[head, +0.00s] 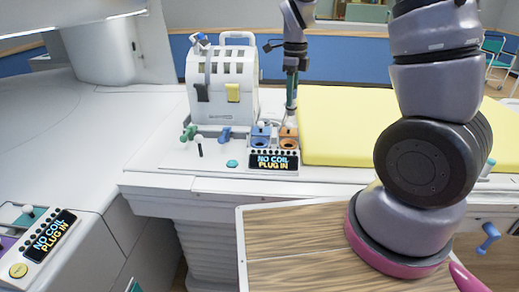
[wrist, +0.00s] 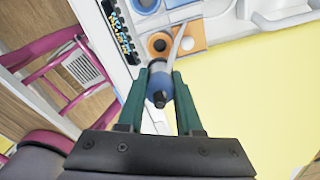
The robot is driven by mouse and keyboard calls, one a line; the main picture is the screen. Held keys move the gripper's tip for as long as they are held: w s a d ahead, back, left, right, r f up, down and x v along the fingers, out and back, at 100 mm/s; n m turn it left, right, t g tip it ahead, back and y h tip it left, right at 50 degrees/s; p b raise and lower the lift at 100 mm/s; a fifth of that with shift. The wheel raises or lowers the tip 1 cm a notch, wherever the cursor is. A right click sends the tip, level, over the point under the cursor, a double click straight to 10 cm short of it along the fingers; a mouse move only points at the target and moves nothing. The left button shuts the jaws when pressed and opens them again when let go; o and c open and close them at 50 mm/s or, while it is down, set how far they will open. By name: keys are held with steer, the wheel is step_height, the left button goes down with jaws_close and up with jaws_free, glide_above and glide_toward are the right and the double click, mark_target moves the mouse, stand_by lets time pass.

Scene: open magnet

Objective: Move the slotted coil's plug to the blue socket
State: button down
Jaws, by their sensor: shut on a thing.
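The slotted coil (head: 222,84) is a white housing with dark slots, standing on the bed end. My gripper (head: 291,104) points down to the right of it, above the orange socket (head: 289,141). In the wrist view its green fingers (wrist: 160,92) are closed on a plug (wrist: 162,72) with a pale body, blue collar and dark end. The orange socket also shows there (wrist: 158,44), with a dark hole beyond the plug. The plug looks clear of this hole. The blue socket (head: 260,136) lies just left of the orange one and shows at the wrist view's top edge (wrist: 146,5).
A display (head: 273,161) in front of the sockets reads "NO COIL PLUG IN"; another (head: 48,236) reads the same at lower left. A yellow mattress (head: 345,125) lies right of the sockets. A wood-topped surface (head: 295,240) is in front.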

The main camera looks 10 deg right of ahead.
steer(key=w+a, duration=0.2)
steer(key=a, duration=0.7)
steer(key=shift+a, duration=0.4)
steer(key=shift+f, duration=0.1)
steer(key=shift+f, duration=4.9)
steer(key=shift+f, duration=1.7)
steer(key=c, duration=0.5)
jaws_free()
